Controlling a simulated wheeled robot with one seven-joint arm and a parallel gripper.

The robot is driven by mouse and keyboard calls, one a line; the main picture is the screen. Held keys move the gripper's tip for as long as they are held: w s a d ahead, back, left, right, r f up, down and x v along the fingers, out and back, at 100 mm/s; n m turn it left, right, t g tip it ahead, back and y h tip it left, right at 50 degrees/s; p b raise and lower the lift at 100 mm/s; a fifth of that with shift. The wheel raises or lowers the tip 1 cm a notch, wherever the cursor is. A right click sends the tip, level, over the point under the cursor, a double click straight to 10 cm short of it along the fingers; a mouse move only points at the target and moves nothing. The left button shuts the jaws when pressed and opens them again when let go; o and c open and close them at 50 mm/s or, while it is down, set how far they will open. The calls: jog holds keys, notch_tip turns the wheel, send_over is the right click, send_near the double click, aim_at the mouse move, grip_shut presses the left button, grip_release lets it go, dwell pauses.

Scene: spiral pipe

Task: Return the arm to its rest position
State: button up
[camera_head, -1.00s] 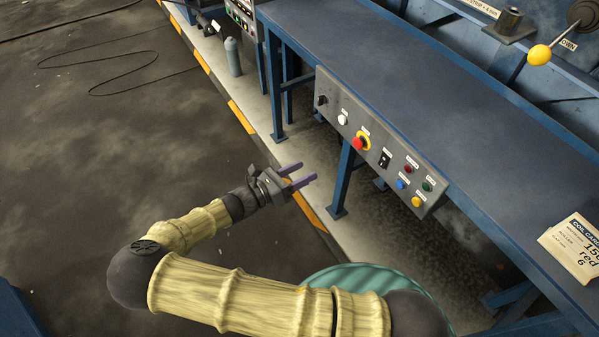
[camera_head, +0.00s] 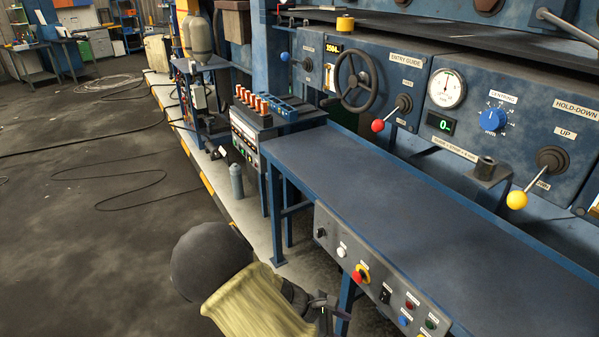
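My arm shows at the bottom centre, folded, with a black rounded joint (camera_head: 210,262) and a yellow sleeve (camera_head: 255,305). The dark end of my arm, with my gripper (camera_head: 328,310), lies at the lower edge, in front of the button panel in the picture. Its fingers are small, dark and partly hidden, so I cannot tell how far apart they are. I see nothing held in it.
The blue bench (camera_head: 400,200) carries a button panel (camera_head: 375,275) close to my gripper. Behind stand a handwheel (camera_head: 357,80), a red-knobbed lever (camera_head: 379,125) and a yellow-knobbed lever (camera_head: 517,200). A grey bottle (camera_head: 237,185) stands left of the bench. Floor at left is mostly clear, with cables.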

jog(key=s+d+r+m+t+y+p, duration=0.1)
jog(key=s+r+m+y+p, duration=0.1)
jog(key=r+m, duration=0.4)
jog(key=s+d+r+m+t+y+p, duration=0.1)
jog(key=r+m+y, duration=0.3)
jog(key=r, duration=0.4)
jog(key=s+d+r+m+t+y+p, duration=0.1)
jog(key=s+d+r+m+y+p, duration=0.1)
jog(key=r+m, duration=0.5)
jog(key=shift+s+d+r+m+y+p, duration=0.2)
jog(key=shift+s+d+m+y+p, duration=0.25)
jog(key=shift+y, duration=0.55)
jog(key=shift+w, duration=0.1)
